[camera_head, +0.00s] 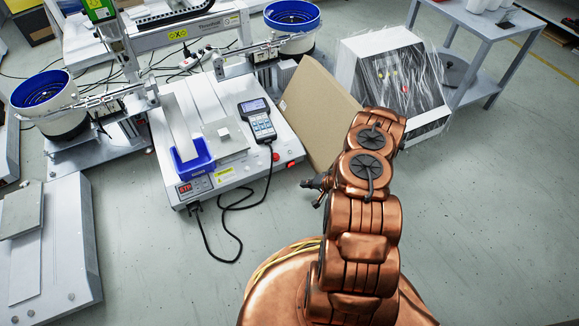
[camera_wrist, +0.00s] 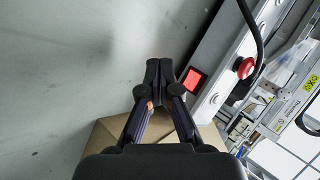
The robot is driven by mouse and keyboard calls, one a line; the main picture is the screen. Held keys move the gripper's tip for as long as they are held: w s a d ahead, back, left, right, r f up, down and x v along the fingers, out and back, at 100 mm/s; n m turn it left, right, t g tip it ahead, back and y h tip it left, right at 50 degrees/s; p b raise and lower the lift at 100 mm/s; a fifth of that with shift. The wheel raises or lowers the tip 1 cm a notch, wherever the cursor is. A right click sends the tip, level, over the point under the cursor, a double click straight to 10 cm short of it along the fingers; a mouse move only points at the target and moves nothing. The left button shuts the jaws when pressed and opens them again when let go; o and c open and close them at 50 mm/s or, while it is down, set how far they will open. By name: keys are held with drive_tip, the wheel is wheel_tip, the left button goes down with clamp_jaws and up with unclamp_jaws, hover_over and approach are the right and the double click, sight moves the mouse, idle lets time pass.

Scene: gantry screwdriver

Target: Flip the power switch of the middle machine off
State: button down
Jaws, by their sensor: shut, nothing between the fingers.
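The middle machine (camera_head: 205,100) is a light grey gantry unit with a white base, standing on the floor. On the near right corner of its base is a small red power switch (camera_head: 290,164); in the wrist view the square red switch (camera_wrist: 193,80) sits on the grey side panel. My gripper (camera_head: 312,184) is just right of and below that corner. In the wrist view my gripper (camera_wrist: 160,68) is shut and empty, its fingertips just left of the switch with a small gap seeming to show. Whether the switch is on or off I cannot tell.
A red round button (camera_wrist: 244,68) sits right of the switch, with a black cable beside it. A brown cardboard sheet (camera_head: 315,115) leans beside the machine, close to my arm. A plastic-wrapped box (camera_head: 395,80) stands behind it. The floor in front is clear apart from a black cable (camera_head: 235,207).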

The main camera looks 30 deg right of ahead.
sight(291, 164)
drive_tip(key=w+b, duration=0.1)
drive_tip(key=w, duration=0.2)
drive_tip(key=w+b, duration=0.2)
drive_tip(key=shift+w+a, duration=0.2)
drive_tip(key=shift+w, duration=1.3)
drive_tip(key=shift+w, duration=0.15)
drive_tip(key=shift+w, duration=0.25)
drive_tip(key=shift+w, duration=0.3)
idle(1.1)
drive_tip(key=shift+s+p, duration=0.35)
drive_tip(key=shift+s, duration=0.35)
